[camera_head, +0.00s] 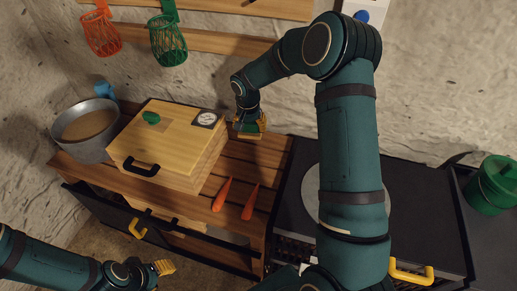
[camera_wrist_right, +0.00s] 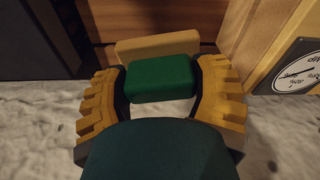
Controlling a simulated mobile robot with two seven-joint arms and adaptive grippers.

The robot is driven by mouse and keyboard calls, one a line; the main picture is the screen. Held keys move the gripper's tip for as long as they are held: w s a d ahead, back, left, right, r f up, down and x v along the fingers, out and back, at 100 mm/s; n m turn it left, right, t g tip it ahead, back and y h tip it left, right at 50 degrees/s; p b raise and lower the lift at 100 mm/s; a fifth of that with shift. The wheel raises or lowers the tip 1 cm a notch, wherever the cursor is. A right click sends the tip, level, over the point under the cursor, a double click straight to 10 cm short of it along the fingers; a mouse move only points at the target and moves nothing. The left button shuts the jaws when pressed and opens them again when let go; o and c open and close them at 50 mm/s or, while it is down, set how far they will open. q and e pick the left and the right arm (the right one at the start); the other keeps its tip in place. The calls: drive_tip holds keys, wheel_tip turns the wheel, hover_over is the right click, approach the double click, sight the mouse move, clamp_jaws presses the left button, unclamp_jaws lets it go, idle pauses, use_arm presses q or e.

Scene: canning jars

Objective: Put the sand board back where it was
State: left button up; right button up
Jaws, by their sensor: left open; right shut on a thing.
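The sand board (camera_wrist_right: 158,45) is a flat tan piece with a green block-like grip (camera_wrist_right: 160,78), seen in the right wrist view. My right gripper (camera_head: 249,122) is shut on the green grip, with one yellow finger on each side. In the head view, the tan edge of the sand board (camera_head: 250,136) shows just below the fingers, right of the wooden box and over the back of the slatted wooden counter. I cannot tell whether it touches the counter. My left gripper (camera_head: 164,268) is open and empty at the lower left, in front of the counter.
The wooden box (camera_head: 168,136) has a dial, a green knob and a black handle. A metal pot (camera_head: 86,130) stands left of it. A dark cooktop (camera_head: 425,200) and green pot (camera_head: 492,185) are at right.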

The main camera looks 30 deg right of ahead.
drive_tip(key=d+f, duration=0.1)
drive_tip(key=f, duration=0.2)
drive_tip(key=w+d+f+m, duration=0.1)
drive_tip(key=d+f, duration=0.1)
drive_tip(key=f, duration=0.2)
drive_tip(key=d+f+m+b, duration=0.1)
drive_tip(key=f, duration=0.2)
drive_tip(key=shift+w+d+f, duration=0.25)
drive_tip(key=shift+w+f, duration=0.05)
drive_tip(key=shift+w, duration=0.1)
drive_tip(key=shift+w+f, duration=0.1)
drive_tip(key=shift+f, duration=0.3)
drive_tip(key=o, duration=1.2)
drive_tip(key=shift+f, duration=0.1)
